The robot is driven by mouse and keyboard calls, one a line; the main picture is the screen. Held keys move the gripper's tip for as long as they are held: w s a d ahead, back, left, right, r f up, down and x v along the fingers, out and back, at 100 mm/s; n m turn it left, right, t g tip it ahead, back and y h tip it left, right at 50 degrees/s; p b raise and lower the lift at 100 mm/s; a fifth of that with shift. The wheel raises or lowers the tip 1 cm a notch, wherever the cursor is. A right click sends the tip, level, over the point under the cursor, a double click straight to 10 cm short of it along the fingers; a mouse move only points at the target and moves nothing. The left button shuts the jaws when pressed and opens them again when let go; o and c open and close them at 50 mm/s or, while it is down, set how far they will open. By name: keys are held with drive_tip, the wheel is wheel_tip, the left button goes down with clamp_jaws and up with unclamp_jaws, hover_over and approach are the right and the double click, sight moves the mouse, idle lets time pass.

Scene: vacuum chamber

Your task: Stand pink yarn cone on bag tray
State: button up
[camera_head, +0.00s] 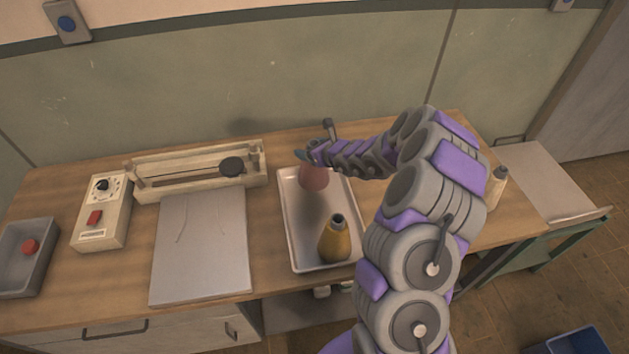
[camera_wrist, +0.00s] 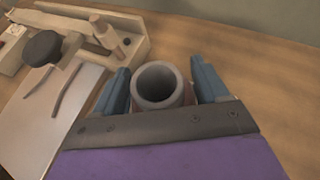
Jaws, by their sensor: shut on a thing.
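The pink yarn cone (camera_head: 314,178) is at the far end of the metal tray (camera_head: 285,222) in the head view. My gripper (camera_head: 308,157) is shut on its top end. In the wrist view the cone's open grey top (camera_wrist: 158,84) shows between the two blue fingers of my gripper (camera_wrist: 162,88). The cone looks upright. I cannot tell whether its base touches the tray. A yellow yarn cone (camera_head: 334,240) stands upright at the near end of the same tray.
A grey flat board (camera_head: 200,245) lies left of the tray. Behind it is a wooden frame device (camera_head: 195,170), which also shows in the wrist view (camera_wrist: 85,35). A control box (camera_head: 102,212) and a grey bin (camera_head: 25,258) are farther left. A pale cone (camera_head: 496,186) stands right of my arm.

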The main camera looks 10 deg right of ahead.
wheel_tip(320, 180, down, 7)
drive_tip(key=shift+d+r, duration=0.15)
drive_tip(key=shift+r, duration=0.05)
idle(0.3)
drive_tip(key=o, duration=1.8)
drive_tip(key=shift+f, duration=0.15)
